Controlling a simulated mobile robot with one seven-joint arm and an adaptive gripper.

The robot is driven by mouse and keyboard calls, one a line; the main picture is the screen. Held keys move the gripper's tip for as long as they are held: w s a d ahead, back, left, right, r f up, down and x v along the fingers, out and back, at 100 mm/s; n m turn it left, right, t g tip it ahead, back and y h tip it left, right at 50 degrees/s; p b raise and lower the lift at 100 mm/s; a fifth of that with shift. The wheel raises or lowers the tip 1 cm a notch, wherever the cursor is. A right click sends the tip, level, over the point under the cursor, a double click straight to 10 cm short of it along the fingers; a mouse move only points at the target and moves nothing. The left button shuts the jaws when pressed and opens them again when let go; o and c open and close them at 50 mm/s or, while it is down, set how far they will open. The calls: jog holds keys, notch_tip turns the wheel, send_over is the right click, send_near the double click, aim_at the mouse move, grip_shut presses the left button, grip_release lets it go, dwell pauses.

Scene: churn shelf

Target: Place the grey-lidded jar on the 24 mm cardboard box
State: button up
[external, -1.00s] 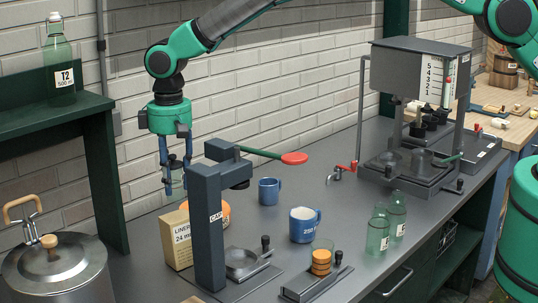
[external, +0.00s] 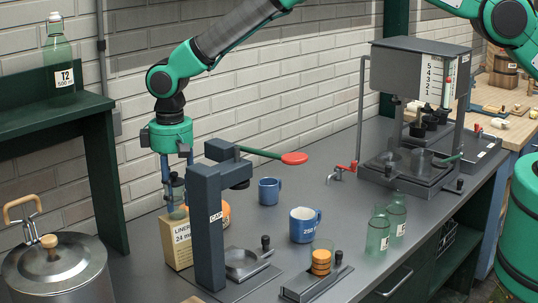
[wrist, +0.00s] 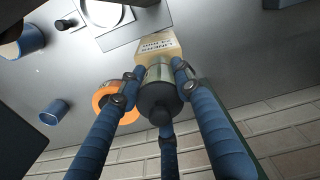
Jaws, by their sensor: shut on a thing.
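The grey-lidded jar is a small clear glass jar (external: 177,211) with a dark grey lid (wrist: 158,100). My gripper (external: 177,204) points down and is shut on the jar, with its blue fingers around the jar's sides. The jar is upright over the 24 mm cardboard box (external: 177,248), a tan box standing on the bench. In the external view the jar's bottom is at the level of the box's top; I cannot tell whether they touch. In the wrist view part of the box (wrist: 153,47) shows beyond the jar.
A dark capping press (external: 208,230) stands close to the right of the box. An orange round thing (wrist: 105,97) is beside the box. Blue mugs (external: 269,191), green bottles (external: 378,234) and a metal churn (external: 55,270) stand farther off. The brick wall is behind.

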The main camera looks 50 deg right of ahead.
jog(key=o, duration=1.3)
jog(key=shift+c, duration=0.2)
notch_tip(320, 180, up, 12)
jog(key=shift+b, duration=0.8)
jog(key=shift+r, duration=0.1)
